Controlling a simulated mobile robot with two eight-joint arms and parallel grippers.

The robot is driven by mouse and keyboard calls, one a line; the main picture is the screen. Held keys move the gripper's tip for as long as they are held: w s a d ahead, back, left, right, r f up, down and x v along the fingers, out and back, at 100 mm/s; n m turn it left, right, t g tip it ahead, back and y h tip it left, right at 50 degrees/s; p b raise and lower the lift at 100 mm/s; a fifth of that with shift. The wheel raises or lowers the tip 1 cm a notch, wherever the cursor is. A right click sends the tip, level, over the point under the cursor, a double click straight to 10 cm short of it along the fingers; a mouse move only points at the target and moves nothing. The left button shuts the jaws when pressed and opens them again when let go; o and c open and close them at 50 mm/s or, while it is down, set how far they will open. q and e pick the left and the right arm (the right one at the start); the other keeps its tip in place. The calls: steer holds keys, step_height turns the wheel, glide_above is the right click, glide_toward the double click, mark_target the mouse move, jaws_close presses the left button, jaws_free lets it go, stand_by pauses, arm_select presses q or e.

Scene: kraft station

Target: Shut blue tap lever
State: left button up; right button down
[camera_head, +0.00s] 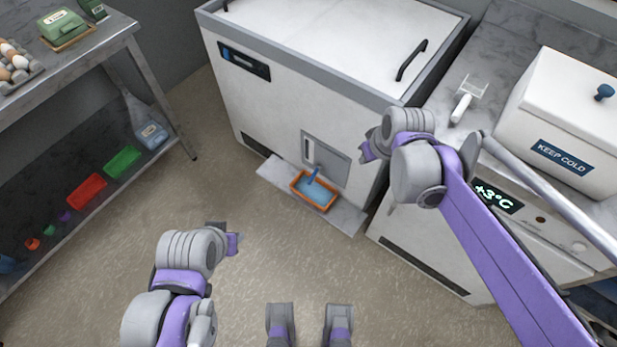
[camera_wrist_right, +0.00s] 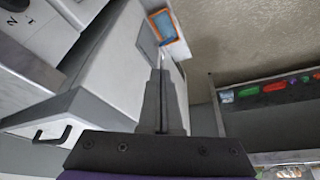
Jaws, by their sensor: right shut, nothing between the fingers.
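The white chest (camera_head: 290,95) has a grey recessed panel (camera_head: 336,158) low on its front. A small slanted blue piece (camera_head: 314,175) shows below the panel; I cannot tell whether it is the tap lever or running water. Under it an orange-rimmed tray (camera_head: 328,205) with a blue inside sits on a grey slab; it also shows in the right wrist view (camera_wrist_right: 156,14). My right gripper (camera_head: 366,151) is shut and empty, right of the panel and apart from the tray. My left gripper (camera_head: 237,243) hangs over the floor at lower left; its opening is unclear.
A white cooler box (camera_head: 560,105) marked KEEP COLD stands on the right counter. A metal shelf (camera_head: 100,205) with coloured bins is at left, with an egg tray (camera_head: 18,66) on top. The floor between is clear.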

steer(key=w+a+f+n+b, duration=0.2)
steer(key=w+a+f, duration=0.1)
steer(key=w+f, duration=0.4)
steer(key=n+g+y+b, duration=0.2)
steer(key=n+b, duration=0.4)
steer(key=b, duration=0.2)
glide_above(313, 176)
steer(key=a, duration=0.2)
step_height(313, 176, down, 28)
steer(key=shift+a+f+g, duration=0.2)
steer(key=shift+f+g, duration=0.1)
steer(key=shift+f, duration=0.2)
steer(key=shift+f, duration=0.1)
step_height(313, 176, down, 10)
steer(key=b, duration=0.1)
steer(key=shift+s+d, duration=0.15)
steer(key=shift+d, duration=0.1)
